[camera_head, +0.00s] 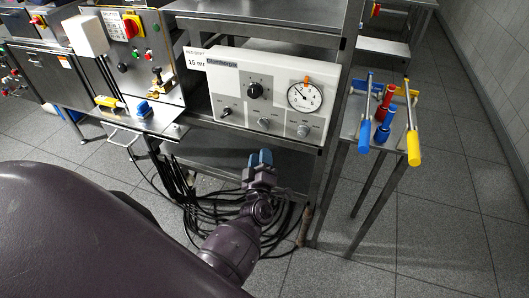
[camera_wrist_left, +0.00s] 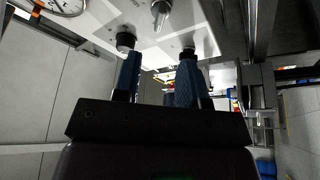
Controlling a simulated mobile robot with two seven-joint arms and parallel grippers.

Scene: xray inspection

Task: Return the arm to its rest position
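My left arm is purple and reaches in from the bottom of the head view. Its left gripper (camera_head: 262,158), with blue fingers, is in front of the steel rack, just below the white control panel (camera_head: 262,92). In the left wrist view the two blue fingers of this gripper (camera_wrist_left: 157,78) stand apart with nothing between them. The panel (camera_wrist_left: 207,40) with knobs and a round dial (camera_wrist_left: 65,5) shows beyond the fingertips. My right gripper is not in view.
A steel cabinet with switches (camera_head: 140,60) stands at the left. Black cables (camera_head: 215,205) hang under the rack. A narrow stand at the right holds blue, red and yellow-handled tools (camera_head: 384,115). The tiled floor (camera_head: 430,220) at the lower right is clear.

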